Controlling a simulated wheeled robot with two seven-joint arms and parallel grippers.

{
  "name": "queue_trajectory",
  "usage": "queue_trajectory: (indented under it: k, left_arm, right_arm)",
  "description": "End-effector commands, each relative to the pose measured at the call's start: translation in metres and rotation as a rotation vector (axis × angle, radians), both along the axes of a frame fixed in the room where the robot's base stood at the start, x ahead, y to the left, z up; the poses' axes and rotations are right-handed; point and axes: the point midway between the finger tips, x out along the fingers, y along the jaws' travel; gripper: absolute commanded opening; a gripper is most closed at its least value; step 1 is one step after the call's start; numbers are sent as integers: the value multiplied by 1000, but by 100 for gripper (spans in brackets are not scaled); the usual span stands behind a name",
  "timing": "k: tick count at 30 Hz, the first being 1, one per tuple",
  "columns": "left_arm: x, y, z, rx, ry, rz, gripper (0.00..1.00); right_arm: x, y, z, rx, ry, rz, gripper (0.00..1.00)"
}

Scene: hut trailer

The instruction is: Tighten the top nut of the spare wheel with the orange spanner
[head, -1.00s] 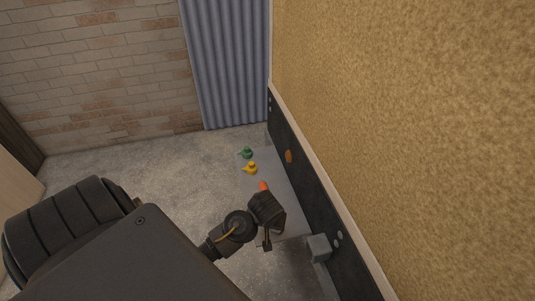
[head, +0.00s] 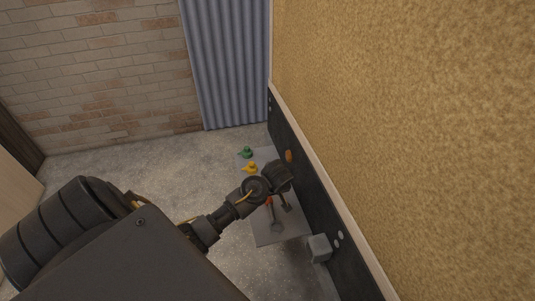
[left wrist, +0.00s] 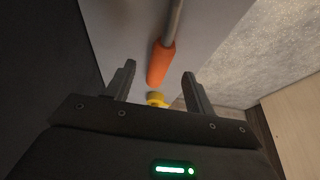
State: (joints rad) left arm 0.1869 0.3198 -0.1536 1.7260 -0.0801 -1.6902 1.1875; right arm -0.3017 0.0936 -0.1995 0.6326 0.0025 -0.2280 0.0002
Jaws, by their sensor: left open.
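The orange spanner lies on a grey shelf (head: 265,239) beside the dark lower wall. In the head view its orange handle (head: 269,201) shows beside my gripper, with a grey shaft and head (head: 277,226) toward the shelf's near end. In the left wrist view the orange handle (left wrist: 161,63) appears ahead, between the lines of my fingers. My left gripper (left wrist: 158,76) is open and empty, over the shelf near the handle. I cannot tell how high it is above the handle. My right gripper, the spare wheel and its nuts are not in view.
A yellow duck (head: 250,168) and a green duck (head: 246,152) sit at the shelf's far end. The dark lower wall (head: 313,204) with a grey block (head: 319,247) bounds the right side. Bare concrete floor (head: 150,165) lies to the left.

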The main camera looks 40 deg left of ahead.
Motion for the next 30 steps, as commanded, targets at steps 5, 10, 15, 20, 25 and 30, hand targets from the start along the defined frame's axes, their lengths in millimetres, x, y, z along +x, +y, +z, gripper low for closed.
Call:
queue_trajectory:
  k: [5,10,15,20,25,30]
  left_arm:
    - [0,1,-4,0,0,-1,54]
    - [2,7,-28,1,3,0,54]
    - [6,13,-47,1,2,1,54]
    - [8,14,-51,0,-1,0,54]
    - [8,14,-50,0,-1,0,50]
    - [8,14,-50,0,-1,0,28]
  right_arm:
    - [0,-7,0,-8,0,2,36]
    - [0,-5,1,-5,1,1,36]
    - [0,1,-1,1,0,0,36]
    - [0,3,-1,3,1,-1,36]
    - [0,2,-1,3,1,-1,36]
    - [0,2,-1,3,1,-1,36]
